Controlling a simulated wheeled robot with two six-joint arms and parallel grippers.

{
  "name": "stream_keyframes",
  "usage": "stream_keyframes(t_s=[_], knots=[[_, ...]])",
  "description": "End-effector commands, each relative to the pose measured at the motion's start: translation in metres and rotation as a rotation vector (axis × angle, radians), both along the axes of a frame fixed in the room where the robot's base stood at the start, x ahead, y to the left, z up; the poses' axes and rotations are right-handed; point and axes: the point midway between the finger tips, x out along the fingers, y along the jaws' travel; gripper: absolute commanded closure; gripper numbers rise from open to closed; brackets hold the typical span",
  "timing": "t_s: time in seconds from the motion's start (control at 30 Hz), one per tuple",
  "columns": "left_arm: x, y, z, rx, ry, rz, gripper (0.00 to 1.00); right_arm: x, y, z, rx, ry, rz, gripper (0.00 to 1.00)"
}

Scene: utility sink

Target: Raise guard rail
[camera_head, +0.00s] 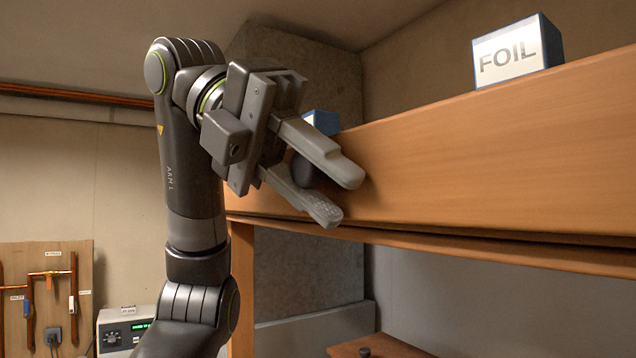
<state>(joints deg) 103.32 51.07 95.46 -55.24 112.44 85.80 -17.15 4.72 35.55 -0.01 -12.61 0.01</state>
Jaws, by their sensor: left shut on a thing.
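The guard rail (480,155) is a long orange-brown wooden board along the front of a high shelf, running from the middle to the right edge. A dark rounded knob (303,170) shows near its left end. My left gripper (338,196) is at that end, shut on the knob, with one finger above it and one below. The gripper and its wrist hide the board's left end and part of the knob. My right gripper is not in view.
A white and blue box marked FOIL (517,52) shows above the board at upper right. A blue box (321,122) is partly hidden behind my left gripper. A wooden post (242,285) stands below the shelf. A pipe panel (45,295) and a device with a green display (125,328) are at lower left.

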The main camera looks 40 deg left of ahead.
Motion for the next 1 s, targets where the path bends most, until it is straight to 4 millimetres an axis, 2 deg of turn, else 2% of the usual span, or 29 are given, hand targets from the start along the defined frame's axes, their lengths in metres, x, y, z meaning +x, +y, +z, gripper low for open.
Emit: stream_keyframes(t_s=[0.43, 0.47, 0.53, 0.83, 1.0], knots=[[0.0, 0.0, 0.0, 0.005, 0.011, -0.001, 1.0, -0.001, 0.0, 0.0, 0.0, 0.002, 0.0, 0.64], [0.0, 0.0, 0.0, 0.005, 0.01, -0.002, 0.7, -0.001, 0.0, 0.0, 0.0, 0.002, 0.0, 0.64], [0.0, 0.0, 0.0, 0.005, 0.01, -0.002, 0.63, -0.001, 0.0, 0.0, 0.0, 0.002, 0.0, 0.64], [0.0, 0.0, 0.001, 0.004, 0.009, -0.003, 0.63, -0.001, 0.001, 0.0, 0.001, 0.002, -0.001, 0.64], [-0.005, 0.009, 0.013, 0.003, 0.009, -0.008, 0.63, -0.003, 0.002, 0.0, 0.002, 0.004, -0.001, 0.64]])
